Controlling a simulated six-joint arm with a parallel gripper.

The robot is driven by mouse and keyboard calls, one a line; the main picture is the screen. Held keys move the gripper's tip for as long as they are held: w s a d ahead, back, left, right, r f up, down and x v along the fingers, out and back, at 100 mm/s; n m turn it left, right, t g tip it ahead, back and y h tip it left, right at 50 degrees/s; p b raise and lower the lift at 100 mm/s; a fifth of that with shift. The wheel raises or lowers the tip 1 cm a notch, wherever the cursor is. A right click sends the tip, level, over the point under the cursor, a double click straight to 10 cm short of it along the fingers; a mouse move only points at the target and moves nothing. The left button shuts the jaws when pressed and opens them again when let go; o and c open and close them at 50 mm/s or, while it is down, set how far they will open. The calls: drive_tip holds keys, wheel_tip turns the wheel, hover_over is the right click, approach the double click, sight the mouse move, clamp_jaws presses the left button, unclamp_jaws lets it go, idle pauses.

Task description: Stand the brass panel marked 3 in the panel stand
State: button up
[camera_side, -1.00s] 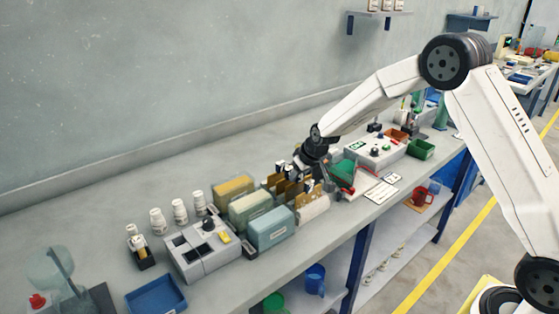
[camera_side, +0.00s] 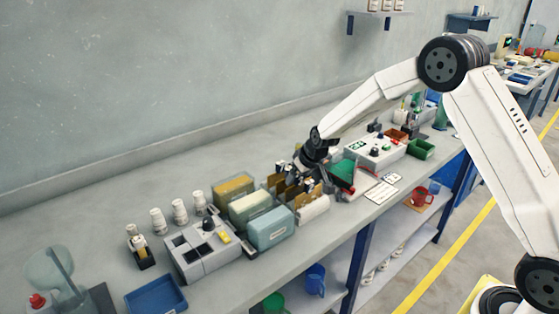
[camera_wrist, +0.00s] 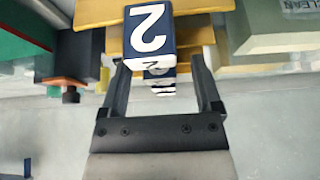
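Brass panels (camera_side: 290,191) stand close together beside the pastel boxes in the side view. My gripper (camera_wrist: 158,62) is over this group, its two fingers apart. In the wrist view a dark tag with a white 2 (camera_wrist: 149,32) is near the fingertips, with yellow brass sheet (camera_wrist: 192,38) behind it. A smaller tag, also reading 2, shows between the fingers, with clear gaps to them. I cannot make out a tag marked 3. My gripper and the panels hide much of the slotted area, so I cannot tell the panel stand apart in the side view.
Yellow, green and blue boxes (camera_side: 270,229) stand just left of the panels. A grey control unit (camera_side: 200,251) and white bottles (camera_side: 180,211) are farther left. A white instrument box (camera_side: 374,149) and green bin (camera_side: 421,149) stand right. The bench's back strip is clear.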

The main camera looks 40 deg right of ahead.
drive_tip(key=shift+s+r, duration=0.1)
drive_tip(key=shift+r, duration=0.05)
drive_tip(key=shift+v, duration=3.75)
drive_tip(key=shift+s, duration=0.1)
drive_tip(key=s+a+f+g, duration=0.1)
drive_tip(key=s+a, duration=0.1)
drive_tip(key=s, duration=1)
drive_tip(key=s+a+f+g, duration=0.1)
drive_tip(key=s+a+g, duration=0.1)
drive_tip(key=s, duration=1.1)
drive_tip(key=shift+a+f, duration=0.3)
drive_tip(key=shift+a, duration=0.2)
